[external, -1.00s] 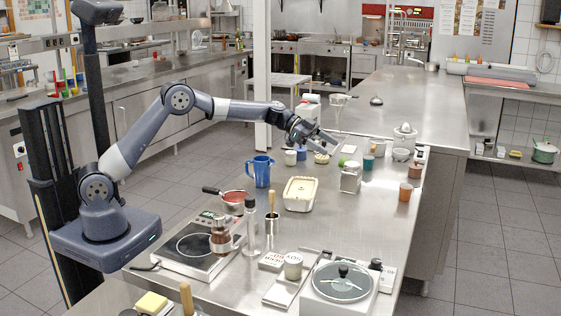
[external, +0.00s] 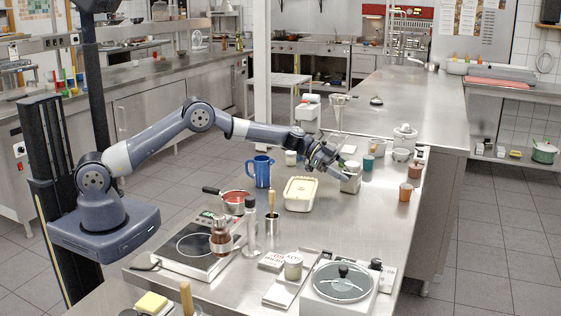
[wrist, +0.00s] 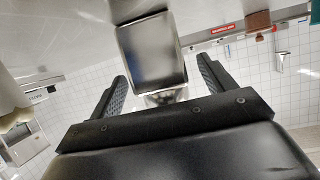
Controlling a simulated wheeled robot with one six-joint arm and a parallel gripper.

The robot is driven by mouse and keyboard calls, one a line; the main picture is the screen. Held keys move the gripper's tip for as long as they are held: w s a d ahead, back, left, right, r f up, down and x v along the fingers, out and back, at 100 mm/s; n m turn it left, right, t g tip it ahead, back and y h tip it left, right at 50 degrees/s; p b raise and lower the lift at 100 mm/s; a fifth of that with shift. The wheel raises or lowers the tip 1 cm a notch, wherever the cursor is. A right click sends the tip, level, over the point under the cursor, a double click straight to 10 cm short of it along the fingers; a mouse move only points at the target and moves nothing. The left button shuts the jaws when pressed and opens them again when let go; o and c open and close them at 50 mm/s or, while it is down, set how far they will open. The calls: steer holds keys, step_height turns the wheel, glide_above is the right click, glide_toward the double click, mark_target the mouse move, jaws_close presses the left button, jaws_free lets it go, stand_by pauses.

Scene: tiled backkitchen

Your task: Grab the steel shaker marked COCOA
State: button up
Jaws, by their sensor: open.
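In the wrist view, a shiny steel container (wrist: 152,52), probably the same one, shows ahead between the two black fingers of the gripper (wrist: 160,78). There is a gap on each side, so the fingers are not closed on it. I cannot tell how far past the fingertips it stands.
The cream tub (external: 300,194) and a blue jug (external: 262,171) stand to the left. Counter (external: 345,225) in front of the container is clear.

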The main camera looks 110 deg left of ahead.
steer(key=shift+p+x, duration=0.3)
steer(key=shift+x, duration=0.9)
steer(key=shift+c, duration=0.4)
steer(key=c, duration=1.1)
